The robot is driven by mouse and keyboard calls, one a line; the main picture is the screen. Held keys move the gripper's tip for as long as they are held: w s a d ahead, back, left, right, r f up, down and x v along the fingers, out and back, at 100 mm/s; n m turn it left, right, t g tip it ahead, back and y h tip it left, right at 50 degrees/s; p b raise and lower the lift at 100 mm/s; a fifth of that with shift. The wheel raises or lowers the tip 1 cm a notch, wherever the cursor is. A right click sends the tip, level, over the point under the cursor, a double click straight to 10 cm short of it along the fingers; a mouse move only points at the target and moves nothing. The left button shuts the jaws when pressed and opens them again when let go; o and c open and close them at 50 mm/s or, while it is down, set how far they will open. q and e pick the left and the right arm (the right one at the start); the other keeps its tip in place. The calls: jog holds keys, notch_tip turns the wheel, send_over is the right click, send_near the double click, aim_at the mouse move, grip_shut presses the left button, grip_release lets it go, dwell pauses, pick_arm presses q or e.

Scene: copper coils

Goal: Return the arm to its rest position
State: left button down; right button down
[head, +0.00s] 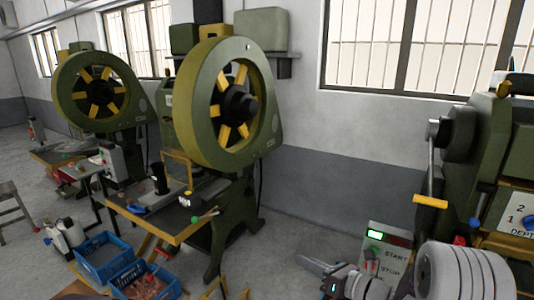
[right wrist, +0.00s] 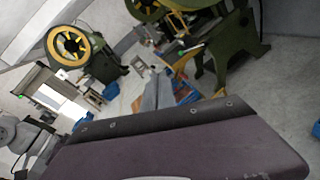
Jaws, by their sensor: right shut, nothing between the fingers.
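My right gripper (head: 312,264) is low in the head view, right of centre, on my white and grey right arm (head: 455,270). Its fingers are shut with nothing between them, and it is in free air, left of a START/STOP control box (head: 385,250). In the right wrist view a large dark block (right wrist: 180,145) fills the lower part of the picture. Grey finger-like parts (right wrist: 152,95) show above its edge. My left gripper is in neither view.
Two green presses with yellow-spoked wheels (head: 233,103) (head: 92,92) stand left. A blue crate (head: 128,272) holds copper-coloured pieces; another blue crate (head: 105,240) stands behind it. A green machine with a yellow-handled lever (head: 430,201) stands right. Open floor (head: 290,235) lies between.

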jog(key=s+a+n+g+y, duration=0.1)
jog(key=s+a+n+g, duration=0.4)
jog(key=s+a, duration=0.15)
jog(key=s+a+f+n+g+h, duration=0.2)
jog(key=s+f+n+g, duration=0.1)
jog(key=s+n, duration=0.3)
jog(key=s+a+f+n+g+h, duration=0.1)
jog(key=s+f+n+g, duration=0.25)
jog(key=s, duration=0.45)
jog(key=s+d+f+n+h, duration=0.5)
jog(key=d+n+h, duration=0.1)
jog(key=d+n, duration=0.25)
jog(key=w+d+f+n+t+h, duration=0.1)
jog(key=w+d+n+h, duration=0.2)
jog(key=d+n, duration=0.3)
jog(key=shift+w+d+f+n, duration=0.15)
jog(key=shift+w+d+n, duration=0.2)
jog(key=shift+n, duration=0.85)
